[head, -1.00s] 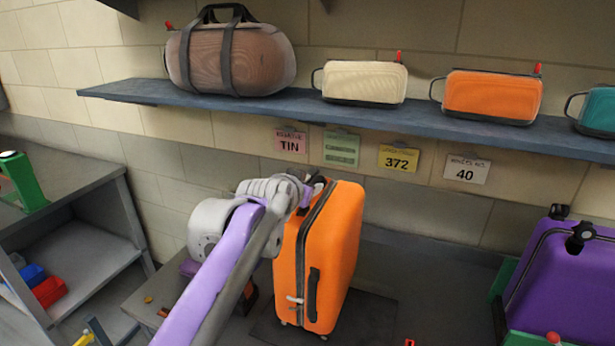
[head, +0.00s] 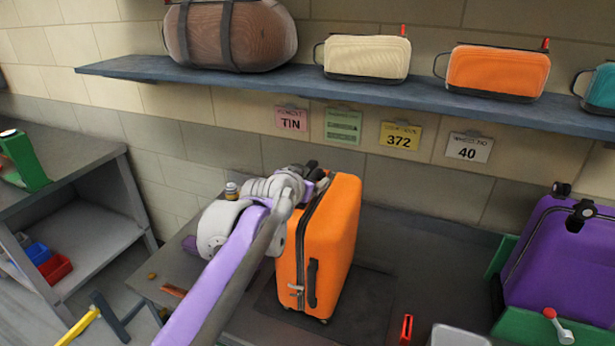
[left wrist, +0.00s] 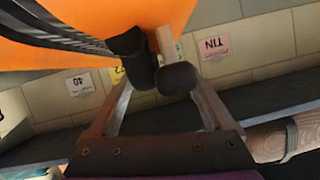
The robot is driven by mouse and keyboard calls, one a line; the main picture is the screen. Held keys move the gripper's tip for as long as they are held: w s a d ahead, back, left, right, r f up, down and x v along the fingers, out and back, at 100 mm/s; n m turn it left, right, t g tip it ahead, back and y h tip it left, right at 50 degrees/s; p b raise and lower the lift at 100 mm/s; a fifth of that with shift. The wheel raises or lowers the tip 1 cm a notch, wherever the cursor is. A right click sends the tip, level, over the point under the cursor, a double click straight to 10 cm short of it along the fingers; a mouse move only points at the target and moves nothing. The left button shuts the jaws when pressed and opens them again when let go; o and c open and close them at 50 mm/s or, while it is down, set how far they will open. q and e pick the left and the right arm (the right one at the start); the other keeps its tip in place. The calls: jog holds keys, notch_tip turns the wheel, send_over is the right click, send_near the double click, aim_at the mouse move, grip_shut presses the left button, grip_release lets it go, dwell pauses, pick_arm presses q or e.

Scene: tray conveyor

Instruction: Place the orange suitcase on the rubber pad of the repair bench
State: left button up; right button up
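The orange suitcase (head: 330,250) stands upright, turned at an angle, over the dark rubber pad (head: 368,300) on the grey bench (head: 420,245). Its underside hides part of the pad, and I cannot tell whether its wheels touch. My left gripper (head: 316,178) is at the top of the suitcase. In the left wrist view, the gripper's dark fingertips (left wrist: 156,66) are close together at the black top handle, beside the orange shell (left wrist: 80,20). It appears shut on the handle, though the grip is partly hidden. My right gripper is not in view.
A purple suitcase (head: 560,260) sits in a green holder at right. A red item (head: 406,329) lies near the front. A blue shelf (head: 330,93) with bags runs above. A small jar (head: 231,191) stands behind my arm. A side bench (head: 60,175) is at left.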

pick_arm(q)
jog(key=v, duration=1.2)
jog(key=s+a+f+n+g+y, duration=0.1)
jog(key=s+a+f+g, duration=0.1)
jog(key=s+f, duration=0.6)
jog(key=s+a+f+n+g+y, duration=0.1)
jog(key=s+a+f+n+g, duration=0.1)
jog(key=s+a+f, duration=0.3)
jog(key=s+a+f+n+g+y, duration=0.1)
jog(key=s+a+f+n+g, duration=0.1)
jog(key=s+f, duration=1.1)
notch_tip(320, 180, down, 6)
jog(key=shift+s+a+f+g, duration=0.2)
jog(key=shift+s+a+g, duration=0.05)
jog(key=shift+a+g, duration=0.6)
